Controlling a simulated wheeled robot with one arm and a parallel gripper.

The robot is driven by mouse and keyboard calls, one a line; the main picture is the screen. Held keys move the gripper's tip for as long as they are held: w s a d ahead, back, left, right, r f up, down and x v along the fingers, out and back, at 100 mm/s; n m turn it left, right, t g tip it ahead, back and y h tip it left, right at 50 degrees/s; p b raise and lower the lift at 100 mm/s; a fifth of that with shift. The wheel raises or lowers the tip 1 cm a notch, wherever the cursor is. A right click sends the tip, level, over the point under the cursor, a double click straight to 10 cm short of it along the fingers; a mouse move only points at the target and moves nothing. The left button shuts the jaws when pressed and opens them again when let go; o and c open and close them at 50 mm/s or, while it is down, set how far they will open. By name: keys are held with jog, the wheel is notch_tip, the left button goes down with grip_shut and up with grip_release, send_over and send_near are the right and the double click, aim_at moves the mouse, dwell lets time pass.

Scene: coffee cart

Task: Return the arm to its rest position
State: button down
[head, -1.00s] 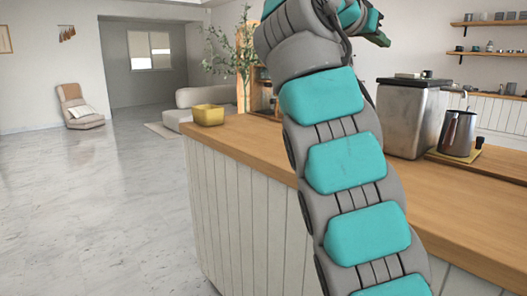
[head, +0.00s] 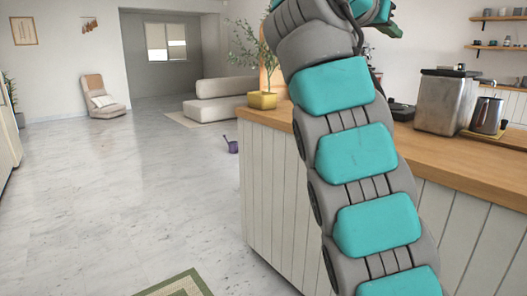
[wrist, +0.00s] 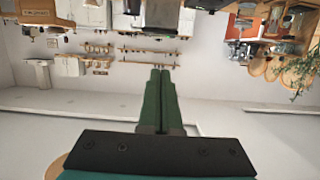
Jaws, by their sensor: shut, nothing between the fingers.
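My gripper (wrist: 160,85) shows in the wrist view with its two green fingers pressed together and nothing between them. In the head view part of my gripper (head: 391,30) shows at the top edge, beyond my raised teal and grey arm. It is up in the air, above the level of the wooden counter (head: 455,165) and touching nothing that I can see. The wrist view is upside down, with the room's furniture along its top.
The counter holds a metal box-shaped machine (head: 446,100), a steel pitcher (head: 487,115) and a yellow pot (head: 262,100) with a plant. A purple watering can (head: 231,145) and a green-edged rug (head: 180,285) are on the floor. The floor at left is open.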

jog(key=s+f+n+g+y, duration=0.2)
jog(key=s+f, duration=0.2)
jog(key=f, duration=0.6)
jog(key=s+f+n+g+y, duration=0.25)
jog(key=s+f, duration=0.25)
jog(key=f, duration=0.5)
jog(key=s+f+n+g+y, duration=0.1)
jog(key=s+f+n+y, duration=0.2)
jog(key=f, duration=0.7)
jog(key=s+a+f+n+g+y, duration=0.1)
jog(key=s+a+f, duration=0.3)
jog(key=s+f, duration=0.4)
jog(key=s+a+f+n+g+y, duration=0.1)
jog(key=s+a+f, duration=0.3)
jog(key=s+f, duration=0.4)
jog(key=s+a+f+n+g+y, duration=0.1)
jog(key=s+a+f+g+y, duration=0.1)
jog(key=s+f, duration=0.7)
jog(key=s+a+g, duration=0.1)
jog(key=s+a, duration=0.1)
jog(key=s, duration=0.3)
jog(key=shift+s+a+g+y, duration=0.3)
jog(key=shift+s+g+y, duration=0.05)
jog(key=shift+f, duration=0.1)
